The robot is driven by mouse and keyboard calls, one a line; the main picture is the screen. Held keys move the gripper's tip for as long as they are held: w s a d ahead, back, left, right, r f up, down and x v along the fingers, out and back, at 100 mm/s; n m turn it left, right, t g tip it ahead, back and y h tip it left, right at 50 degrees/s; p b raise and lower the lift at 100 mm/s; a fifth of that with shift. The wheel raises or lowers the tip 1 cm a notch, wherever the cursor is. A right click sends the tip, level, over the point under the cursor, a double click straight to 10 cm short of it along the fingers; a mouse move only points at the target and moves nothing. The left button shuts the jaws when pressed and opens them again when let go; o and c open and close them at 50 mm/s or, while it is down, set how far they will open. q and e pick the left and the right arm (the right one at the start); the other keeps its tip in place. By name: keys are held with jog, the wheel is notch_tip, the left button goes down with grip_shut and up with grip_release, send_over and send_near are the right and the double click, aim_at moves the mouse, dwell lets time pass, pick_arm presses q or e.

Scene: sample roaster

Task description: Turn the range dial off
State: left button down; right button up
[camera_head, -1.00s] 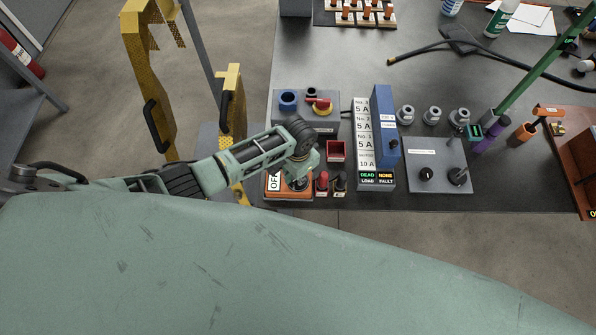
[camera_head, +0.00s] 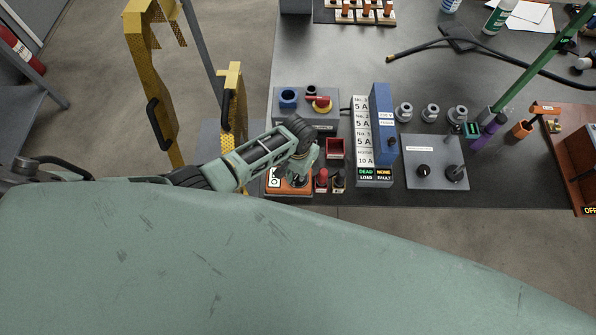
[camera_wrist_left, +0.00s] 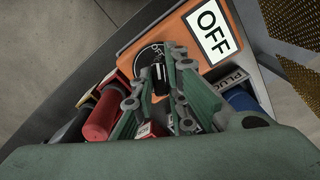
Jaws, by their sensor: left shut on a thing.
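An orange meter (camera_head: 272,188) lies at the near left edge of the bench, partly under my left gripper (camera_head: 297,177). In the left wrist view its orange case (camera_wrist_left: 150,35) carries a white display (camera_wrist_left: 212,31) reading OFF. Its black range dial (camera_wrist_left: 160,77) sits on a round black face between the fingers of my left gripper (camera_wrist_left: 160,70). The gripper is shut on the dial. The dial is hidden in the head view, and its pointer position is hard to tell. My right gripper is not in view.
Red and black plugs (camera_head: 321,181) stand close right of the meter. A red open box (camera_head: 335,149), a fuse panel (camera_head: 362,120) and a grey switch box (camera_head: 420,160) are further right. A yellow frame (camera_head: 233,110) stands left of the bench.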

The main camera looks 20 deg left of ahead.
pick_arm(q)
jog(key=c, duration=1.7)
grip_release()
jog(key=shift+c, duration=0.2)
jog(key=shift+r, duration=0.1)
notch_tip(320, 180, up, 12)
